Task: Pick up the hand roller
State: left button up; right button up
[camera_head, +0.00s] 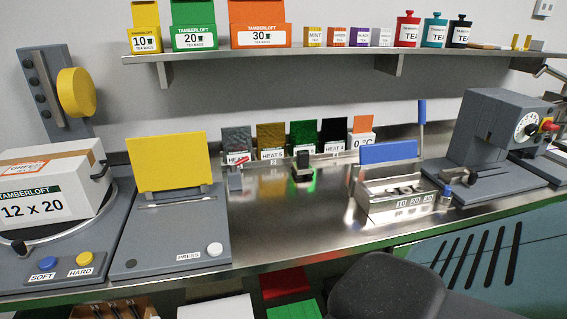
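I cannot make out a hand roller for certain. A small dark upright item with a black top (303,165) stands on the steel counter near the middle, in front of the colour samples. Neither of my grippers shows in the head view. A dark rounded shape at the bottom right of centre may be part of my own body.
The steel counter (300,224) is clear in front of the middle. A press with a yellow plate (168,163) and a carton (45,188) stand left. A metal box with a blue flap (388,152) and a grey machine (492,135) stand right. A shelf (270,53) hangs above.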

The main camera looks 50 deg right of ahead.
aim_at(302, 165)
jog(key=z, duration=0.4)
jog(key=l+z, duration=0.1)
jog(key=z, duration=0.7)
jog(key=i+z, duration=0.1)
jog(key=z, duration=0.3)
